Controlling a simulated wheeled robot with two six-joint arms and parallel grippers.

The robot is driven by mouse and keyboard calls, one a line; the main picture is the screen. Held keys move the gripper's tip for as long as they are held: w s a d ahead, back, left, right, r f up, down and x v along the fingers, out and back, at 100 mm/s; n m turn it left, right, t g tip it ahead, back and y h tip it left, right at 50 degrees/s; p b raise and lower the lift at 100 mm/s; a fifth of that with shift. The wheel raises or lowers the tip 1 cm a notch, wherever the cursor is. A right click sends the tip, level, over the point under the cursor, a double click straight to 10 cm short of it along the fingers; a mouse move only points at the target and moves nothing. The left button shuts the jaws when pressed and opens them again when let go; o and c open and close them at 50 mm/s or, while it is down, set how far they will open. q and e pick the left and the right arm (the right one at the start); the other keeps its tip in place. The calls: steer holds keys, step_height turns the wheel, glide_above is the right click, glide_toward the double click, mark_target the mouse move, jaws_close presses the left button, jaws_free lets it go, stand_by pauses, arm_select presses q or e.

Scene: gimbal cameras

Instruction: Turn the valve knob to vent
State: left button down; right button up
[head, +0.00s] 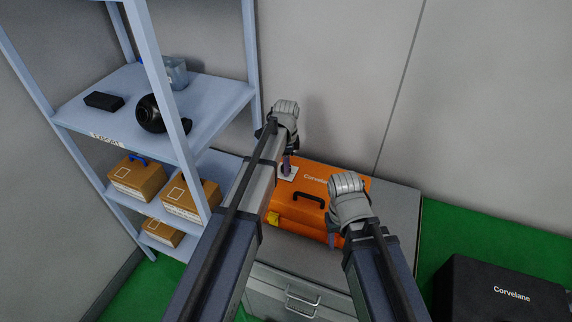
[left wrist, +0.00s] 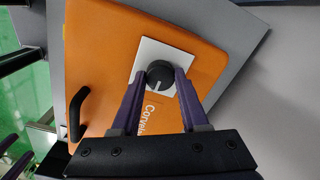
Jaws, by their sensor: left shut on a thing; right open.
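The valve knob (left wrist: 160,72) is black and round, with a pale pointer line. It sits on a white plate (left wrist: 148,56) on top of the orange case (left wrist: 105,60). In the left wrist view the pointer line runs toward the bottom of the picture, and no labels can be read on the plate. My left gripper (left wrist: 159,78) is shut on the knob, one purple finger on each side. In the head view the left gripper (head: 287,164) hides the knob, and part of the white plate (head: 289,173) shows. My right gripper (head: 333,238) is open and empty over the case's front right part.
The orange case (head: 318,188) has a black handle (head: 308,198) and stands on a grey cabinet (head: 398,205) with drawers. A blue-grey shelf (head: 222,98) with boxes stands left. A black case (head: 500,292) is at the lower right, on green floor.

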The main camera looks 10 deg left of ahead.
stand_by(0.3)
arm_select(q)
steer(key=shift+c, duration=2.1)
jaws_free()
step_height(320, 180, up, 8)
steer(key=p, duration=0.8)
steer(key=shift+s, duration=0.1)
steer(key=shift+f, duration=0.1)
